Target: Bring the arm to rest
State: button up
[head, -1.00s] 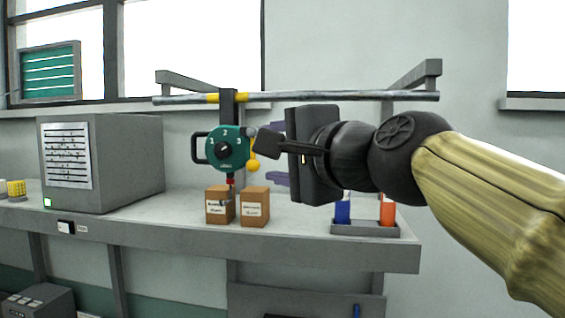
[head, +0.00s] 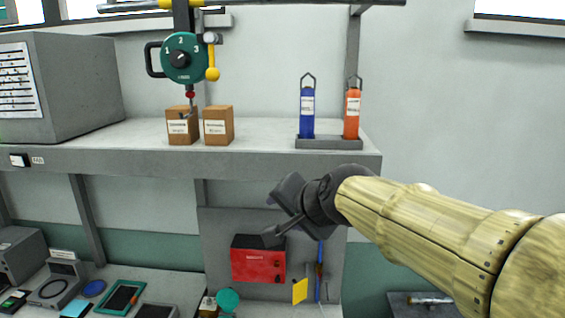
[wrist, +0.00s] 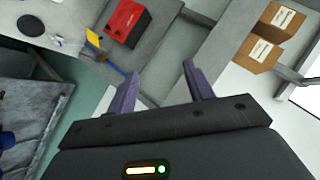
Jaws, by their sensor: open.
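My gripper (head: 277,222) is at the end of my tan-sleeved arm, below the front edge of the upper shelf in the head view. In the wrist view its two purple fingers (wrist: 160,85) stand apart with nothing between them. In the head view the gripper is in front of the grey back panel, close to the red box (head: 258,262) in the picture. Whether it touches anything there cannot be told. The red box also shows in the wrist view (wrist: 127,22), beyond the fingers.
On the shelf (head: 260,158) stand two brown boxes (head: 218,126) and a rack (head: 328,142) with a blue bottle (head: 307,112) and an orange bottle (head: 351,115). A green dial unit (head: 183,58) hangs above. The lower bench holds a tablet (head: 119,297) and other items.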

jog(key=s+d+f+n+g+h+b, duration=0.15)
jog(key=d+f, duration=0.25)
jog(key=f, duration=0.6)
jog(key=s+d+f+n+g+h+b, duration=0.15)
jog(key=d+f, duration=0.25)
jog(key=f, duration=0.6)
jog(key=s+d+f+n+g+h, duration=0.1)
jog(key=s+d+f+g, duration=0.1)
jog(key=s+f, duration=0.3)
jog(key=s+d+f+n+g+h+b, duration=0.1)
jog(key=s+d+f, duration=0.3)
jog(key=f, duration=0.5)
jog(key=shift+s+d+n+g, duration=0.35)
jog(key=shift+s+n+g, duration=0.4)
jog(key=shift+s, duration=0.3)
jog(key=shift+f, duration=0.1)
